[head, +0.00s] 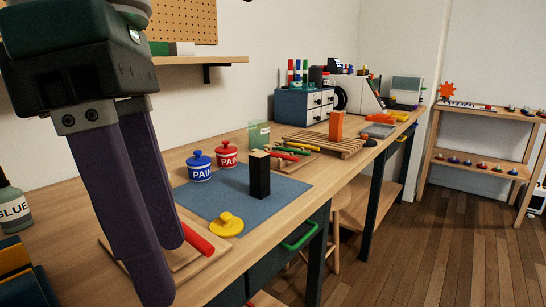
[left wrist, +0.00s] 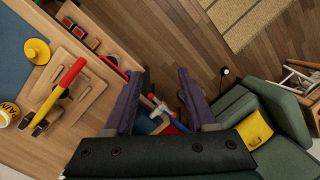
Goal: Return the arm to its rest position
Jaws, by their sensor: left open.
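My left gripper (head: 163,268) hangs in the left foreground of the head view, its two purple fingers pointing down. It hides part of the wooden tool board (head: 190,262) and of the red-handled tool (head: 195,240) on it. In the left wrist view the left gripper (left wrist: 162,76) has its fingers apart and nothing gripped. A wooden floor and, lower down, some small red, white and blue items (left wrist: 163,108) show around and between the fingers. My right gripper is in neither view.
A glue bottle (head: 14,208) stands left. A green sofa (left wrist: 275,110) shows in the left wrist view.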

